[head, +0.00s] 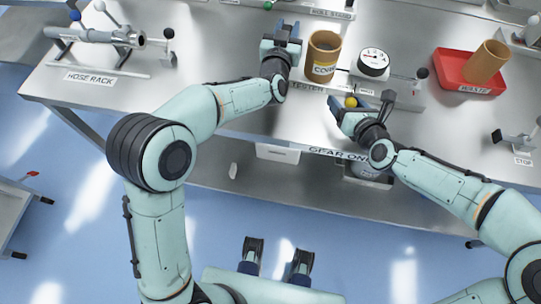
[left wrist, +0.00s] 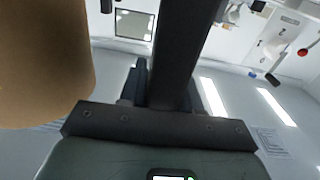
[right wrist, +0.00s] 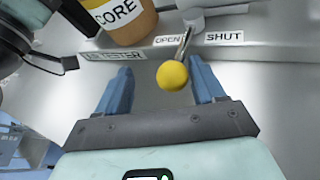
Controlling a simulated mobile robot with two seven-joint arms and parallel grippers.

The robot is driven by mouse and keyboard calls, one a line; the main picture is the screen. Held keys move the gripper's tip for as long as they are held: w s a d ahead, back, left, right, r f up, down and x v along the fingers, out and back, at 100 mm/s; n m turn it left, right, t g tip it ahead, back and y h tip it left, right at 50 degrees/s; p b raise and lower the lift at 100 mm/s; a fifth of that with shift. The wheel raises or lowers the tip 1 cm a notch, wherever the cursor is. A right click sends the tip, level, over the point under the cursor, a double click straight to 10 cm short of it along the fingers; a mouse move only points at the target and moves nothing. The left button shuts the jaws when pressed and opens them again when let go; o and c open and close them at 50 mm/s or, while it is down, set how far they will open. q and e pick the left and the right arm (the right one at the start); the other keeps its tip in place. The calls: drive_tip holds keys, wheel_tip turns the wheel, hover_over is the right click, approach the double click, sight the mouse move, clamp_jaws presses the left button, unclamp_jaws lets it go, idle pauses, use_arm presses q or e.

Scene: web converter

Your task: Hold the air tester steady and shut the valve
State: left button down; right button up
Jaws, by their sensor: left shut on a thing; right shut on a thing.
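My left gripper (head: 283,36) is shut on a dark upright post (left wrist: 178,55) left of the tube. The valve lever (right wrist: 186,42) ends in a yellow ball (right wrist: 172,74), also seen in the head view (head: 351,102). It lies between the OPEN label (right wrist: 168,40) and the SHUT label (right wrist: 224,37), closer to OPEN. My right gripper (right wrist: 158,80) is shut on the yellow ball, which sits between its blue fingers.
A red tray (head: 452,82) with a brown tube (head: 486,62) stands at the right. A hose rack (head: 95,50) is at the far left. A stop fixture (head: 515,140) is at the right edge.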

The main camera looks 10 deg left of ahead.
drive_tip(key=shift+w+a+r+m+h, duration=0.15)
drive_tip(key=shift+a+r+m+h, duration=0.15)
drive_tip(key=shift+a+r, duration=0.3)
drive_tip(key=shift+w+a+f+m+t+h, duration=0.15)
drive_tip(key=shift+a+m+t+h, duration=0.15)
drive_tip(key=shift+m+t+h, duration=0.3)
drive_tip(key=shift+h, duration=0.3)
drive_tip(key=v, duration=1.1)
drive_tip(key=shift+s+d+r, duration=0.2)
drive_tip(key=shift+s+d, duration=0.05)
drive_tip(key=shift+s, duration=0.05)
drive_tip(key=a+f+n+g+y, duration=0.1)
drive_tip(key=a+n, duration=0.2)
drive_tip(key=n, duration=0.1)
drive_tip(key=s+a+f+n+g+y, duration=0.1)
drive_tip(key=a+f+n+y, duration=0.1)
drive_tip(key=n, duration=0.3)
drive_tip(key=a+f+n+g+y, duration=0.1)
drive_tip(key=a+f+n+y, duration=0.1)
drive_tip(key=a+n, duration=0.2)
drive_tip(key=shift+s+a+f+n, duration=0.2)
drive_tip(key=shift+a+f+n, duration=0.05)
drive_tip(key=shift+a+n, duration=0.15)
drive_tip(key=s+a+f+n+g+y, duration=0.3)
drive_tip(key=s+a+f+n+g, duration=0.2)
drive_tip(key=n, duration=0.8)
drive_tip(key=shift+a+f+y, duration=0.2)
drive_tip(key=shift+a+y, duration=0.1)
drive_tip(key=shift+a, duration=1.1)
